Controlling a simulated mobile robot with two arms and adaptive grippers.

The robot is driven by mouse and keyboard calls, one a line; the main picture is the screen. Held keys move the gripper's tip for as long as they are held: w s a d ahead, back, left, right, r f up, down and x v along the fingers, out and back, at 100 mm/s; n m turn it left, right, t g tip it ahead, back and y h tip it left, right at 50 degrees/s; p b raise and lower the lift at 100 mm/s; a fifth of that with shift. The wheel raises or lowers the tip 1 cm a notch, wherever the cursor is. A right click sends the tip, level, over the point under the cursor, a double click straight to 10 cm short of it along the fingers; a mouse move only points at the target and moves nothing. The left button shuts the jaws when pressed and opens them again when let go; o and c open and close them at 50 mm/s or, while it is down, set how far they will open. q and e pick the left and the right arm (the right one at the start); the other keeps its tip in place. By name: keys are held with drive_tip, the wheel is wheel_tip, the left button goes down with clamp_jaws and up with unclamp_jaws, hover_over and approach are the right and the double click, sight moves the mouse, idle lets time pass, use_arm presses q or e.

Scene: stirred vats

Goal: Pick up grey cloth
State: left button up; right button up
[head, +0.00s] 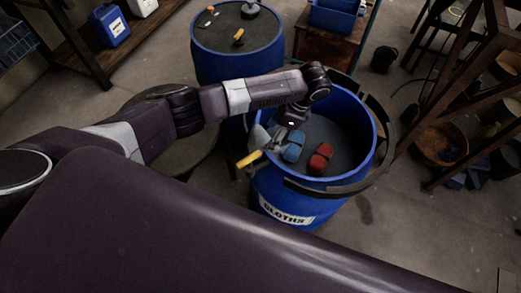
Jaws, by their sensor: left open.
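A blue vat (262,190) labelled CLOTHS stands right of centre, with a dark surface inside. A folded blue cloth (292,152) and a folded red cloth (320,160) lie in it. My left gripper (276,139) is open, pointing down over the left part of the vat, just left of the blue cloth. A pale grey shape (260,137) shows beside the gripper at the left rim. It is partly hidden, and I cannot tell whether it is the grey cloth. My right gripper is not in view.
A yellow handle-like piece (249,158) sticks out over the vat's left rim. A dark curved rail (384,150) runs around the vat's right side. Another blue vat (237,64) with small tools on top stands behind. Wooden frames (470,85) stand at right.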

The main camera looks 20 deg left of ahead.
sight(264, 144)
use_arm(q)
drive_tip(key=b+x, duration=0.3)
drive_tip(key=x, duration=0.1)
drive_tip(key=shift+f, duration=0.35)
drive_tip(key=shift+s+a+f, duration=0.1)
drive_tip(key=shift+a+f, duration=0.1)
drive_tip(key=shift+f, duration=0.1)
drive_tip(key=shift+a+f, duration=0.25)
drive_tip(key=shift+f, duration=0.35)
drive_tip(key=shift+s, duration=0.1)
drive_tip(key=c, duration=0.4)
